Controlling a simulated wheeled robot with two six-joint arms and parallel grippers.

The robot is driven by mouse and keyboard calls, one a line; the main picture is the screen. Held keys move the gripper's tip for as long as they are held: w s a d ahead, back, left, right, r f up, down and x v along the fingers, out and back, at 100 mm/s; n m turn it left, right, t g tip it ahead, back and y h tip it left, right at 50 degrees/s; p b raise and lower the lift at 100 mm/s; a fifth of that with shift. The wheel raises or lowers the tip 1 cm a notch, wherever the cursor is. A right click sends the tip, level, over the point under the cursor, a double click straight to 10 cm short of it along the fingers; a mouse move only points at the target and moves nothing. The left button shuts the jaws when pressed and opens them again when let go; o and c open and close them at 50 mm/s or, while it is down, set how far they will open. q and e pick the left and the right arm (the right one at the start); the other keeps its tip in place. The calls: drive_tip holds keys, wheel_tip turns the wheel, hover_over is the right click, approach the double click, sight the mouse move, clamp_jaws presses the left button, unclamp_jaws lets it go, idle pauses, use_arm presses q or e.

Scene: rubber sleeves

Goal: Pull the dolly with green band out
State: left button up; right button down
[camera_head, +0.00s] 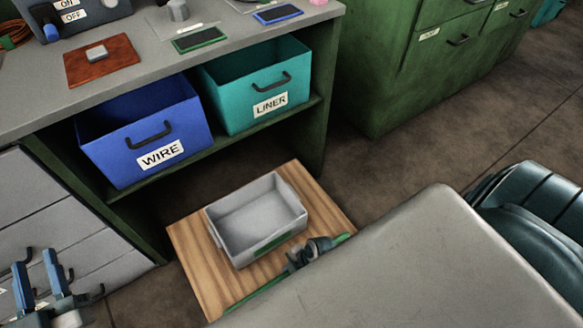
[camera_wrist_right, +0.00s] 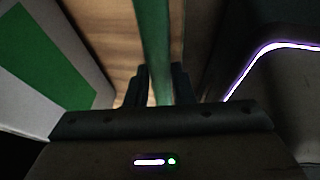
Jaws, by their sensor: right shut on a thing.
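The dolly (camera_head: 196,258) is a low wooden platform on the floor, jutting out from under the bench shelf. A green band (camera_head: 258,293) runs along its near edge. A grey open bin (camera_head: 247,218) with a green label stands on it and looks empty. My right gripper (camera_head: 312,250) is at the near edge, partly hidden by the large grey surface in front. In the right wrist view its fingers (camera_wrist_right: 160,88) are on both sides of the green band (camera_wrist_right: 153,40), shut on it. My left gripper (camera_head: 38,278) is at the lower left, fingers apart and empty, away from the dolly.
A blue WIRE bin (camera_head: 135,125) and a teal LINER bin (camera_head: 245,80) sit on the shelf above. Grey drawers (camera_head: 50,225) stand at left, a green cabinet (camera_head: 420,70) at upper right, a dark teal padded object (camera_head: 535,205) at right. Floor shows between dolly and cabinet.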

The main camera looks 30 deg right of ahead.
drive_tip(key=c, duration=1.3)
unclamp_jaws()
drive_tip(key=shift+o, duration=0.2)
drive_tip(key=shift+d+r, duration=0.1)
drive_tip(key=shift+r, duration=0.1)
use_arm(q)
drive_tip(key=s+f+g+p, duration=0.1)
drive_tip(key=s+f+g, duration=0.2)
drive_tip(key=f+g, duration=0.2)
drive_tip(key=s+d+f+g+p, duration=0.1)
drive_tip(key=s+f+g, duration=0.3)
drive_tip(key=f, duration=0.6)
drive_tip(key=shift+d+f+n+g+p, duration=0.3)
drive_tip(key=shift+f+g+p, duration=0.1)
drive_tip(key=shift+g+p, duration=0.25)
use_arm(e)
drive_tip(key=v, duration=1)
drive_tip(key=shift+r, duration=0.15)
